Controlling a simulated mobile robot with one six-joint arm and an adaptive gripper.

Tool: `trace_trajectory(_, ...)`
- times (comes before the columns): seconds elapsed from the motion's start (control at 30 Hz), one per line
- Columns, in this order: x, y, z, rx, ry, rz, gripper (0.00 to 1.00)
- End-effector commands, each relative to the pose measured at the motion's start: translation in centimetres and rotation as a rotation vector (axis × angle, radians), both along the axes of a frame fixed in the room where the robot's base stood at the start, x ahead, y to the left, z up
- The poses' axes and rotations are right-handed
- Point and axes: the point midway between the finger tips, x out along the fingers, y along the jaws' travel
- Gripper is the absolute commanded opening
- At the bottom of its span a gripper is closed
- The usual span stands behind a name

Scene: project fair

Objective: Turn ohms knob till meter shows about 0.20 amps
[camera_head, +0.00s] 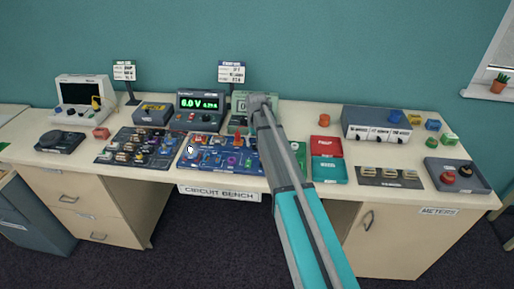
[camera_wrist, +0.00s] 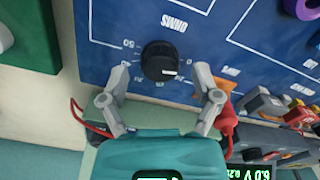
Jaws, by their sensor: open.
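In the wrist view, the black ohms knob (camera_wrist: 158,62) sits on a blue panel (camera_wrist: 215,38) marked OHMS, with a white pointer mark toward the lower right and scale numbers around it; 50 is readable. My gripper (camera_wrist: 161,74) is open, one grey finger on each side of the knob, with gaps visible. Contact cannot be told. The green meter display (camera_head: 200,103) reads 6.0 V and a small amps figure that seems to start 0.2; its last digit is unclear. It also shows at the wrist view's bottom edge (camera_wrist: 262,173), cut off. My arm hides the knob in the head view.
The blue circuit board (camera_head: 193,165) carries several small parts. A dark parts tray (camera_head: 102,157) stands left of it. Red (camera_head: 327,146) and teal (camera_head: 329,171) trays and a grey meter box (camera_head: 365,117) stand right of my arm. An orange part (camera_wrist: 224,86) lies close to the right finger.

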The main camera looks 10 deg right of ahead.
Motion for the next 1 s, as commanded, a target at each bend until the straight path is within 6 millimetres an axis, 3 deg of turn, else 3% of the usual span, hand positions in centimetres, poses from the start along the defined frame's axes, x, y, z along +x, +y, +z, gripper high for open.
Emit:
trace_trajectory(0.2,0.0,-0.01,-0.93,0.0,0.0,0.0,0.81)
trace_trajectory(0.6,0.0,-0.01,-0.96,0.0,0.0,0.0,0.79)
trace_trajectory(1.0,0.0,0.0,-0.96,0.0,0.0,0.0,0.05)
